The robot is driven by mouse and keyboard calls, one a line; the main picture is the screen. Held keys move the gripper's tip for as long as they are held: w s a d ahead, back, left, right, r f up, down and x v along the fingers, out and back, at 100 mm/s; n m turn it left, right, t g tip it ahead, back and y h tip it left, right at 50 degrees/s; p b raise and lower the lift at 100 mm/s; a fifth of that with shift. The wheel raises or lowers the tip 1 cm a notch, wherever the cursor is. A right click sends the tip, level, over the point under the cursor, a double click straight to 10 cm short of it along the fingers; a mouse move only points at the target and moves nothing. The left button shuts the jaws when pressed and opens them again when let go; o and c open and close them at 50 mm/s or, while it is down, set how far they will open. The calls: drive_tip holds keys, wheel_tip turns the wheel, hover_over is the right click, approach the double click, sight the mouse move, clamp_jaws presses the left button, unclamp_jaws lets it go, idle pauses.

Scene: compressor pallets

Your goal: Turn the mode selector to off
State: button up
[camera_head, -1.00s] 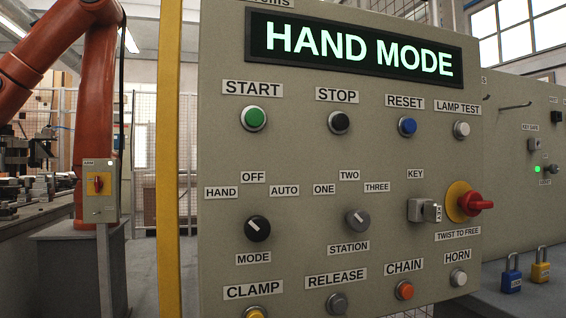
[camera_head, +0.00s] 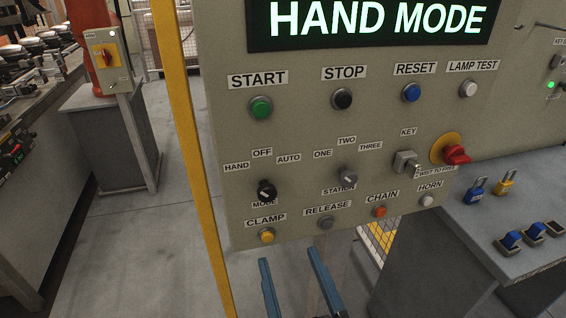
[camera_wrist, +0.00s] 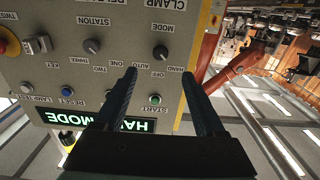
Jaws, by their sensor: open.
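The mode selector (camera_head: 266,191) is a black knob with a white pointer line on the grey panel (camera_head: 225,130). Labels HAND, OFF and AUTO sit above it, and its line points up-left toward HAND. The display (camera_head: 375,20) reads HAND MODE. In the wrist view, which is upside down, the mode selector (camera_wrist: 160,52) lies beyond and between the fingertips. My gripper (camera_head: 288,255) has two blue fingers, apart and empty, below the panel's bottom edge in the head view. It also shows in the wrist view (camera_wrist: 160,85). Nothing touches the knob.
The grey station selector (camera_head: 347,175) is right of the mode knob, and the yellow clamp button (camera_head: 266,236) is just below it. A red twist knob (camera_head: 456,155) sticks out at right. A yellow post (camera_head: 190,150) stands along the panel's left edge.

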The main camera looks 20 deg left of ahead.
sight(268, 197)
drive_tip(key=p+x, duration=0.2)
drive_tip(key=x, duration=0.4)
drive_tip(key=p+x, duration=0.2)
drive_tip(key=x, duration=0.4)
drive_tip(key=shift+w+a+r, duration=0.2)
drive_tip(key=shift+r, duration=0.05)
clamp_jaws()
